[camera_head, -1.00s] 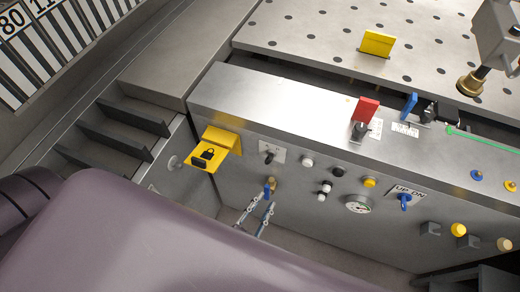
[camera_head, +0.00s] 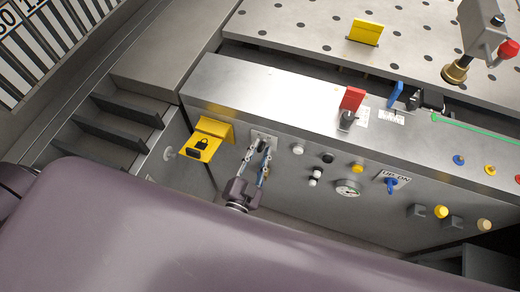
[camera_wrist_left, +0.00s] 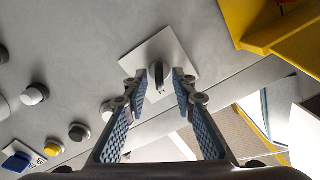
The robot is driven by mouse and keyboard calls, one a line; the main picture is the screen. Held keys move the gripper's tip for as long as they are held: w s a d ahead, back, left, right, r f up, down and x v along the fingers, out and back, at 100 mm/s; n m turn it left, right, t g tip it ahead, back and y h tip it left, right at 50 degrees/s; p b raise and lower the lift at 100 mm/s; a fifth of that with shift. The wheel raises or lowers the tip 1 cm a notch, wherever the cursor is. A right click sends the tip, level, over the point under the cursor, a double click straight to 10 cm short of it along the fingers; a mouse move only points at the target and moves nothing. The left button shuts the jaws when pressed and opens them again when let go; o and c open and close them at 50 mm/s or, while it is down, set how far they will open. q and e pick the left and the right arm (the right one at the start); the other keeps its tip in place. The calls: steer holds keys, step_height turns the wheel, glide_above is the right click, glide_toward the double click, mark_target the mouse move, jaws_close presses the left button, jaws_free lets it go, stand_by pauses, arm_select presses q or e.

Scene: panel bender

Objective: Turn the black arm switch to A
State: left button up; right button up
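The small black arm switch (camera_wrist_left: 158,76) sits on a square pale plate (camera_wrist_left: 172,53) on the machine's front panel. The plate also shows in the head view (camera_head: 269,137), where my fingers partly cover the switch. Its letter marks cannot be read. My left gripper (camera_head: 257,149) is in front of the plate with its fingers apart. In the left wrist view the two fingertips (camera_wrist_left: 157,78) stand on either side of the switch, with a gap showing. I cannot tell whether they touch it. My right gripper is not in view.
A yellow padlock bracket (camera_head: 207,138) juts out left of the switch.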

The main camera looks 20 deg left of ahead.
arm_select(q)
jaws_close()
steer(key=shift+n, duration=0.4)
steer(key=n, duration=0.5)
steer(key=shift+a+n, duration=0.15)
steer(key=shift+n, duration=0.15)
steer(key=n, duration=0.5)
steer(key=shift+a, duration=0.1)
steer(key=shift+n, duration=0.4)
jaws_free()
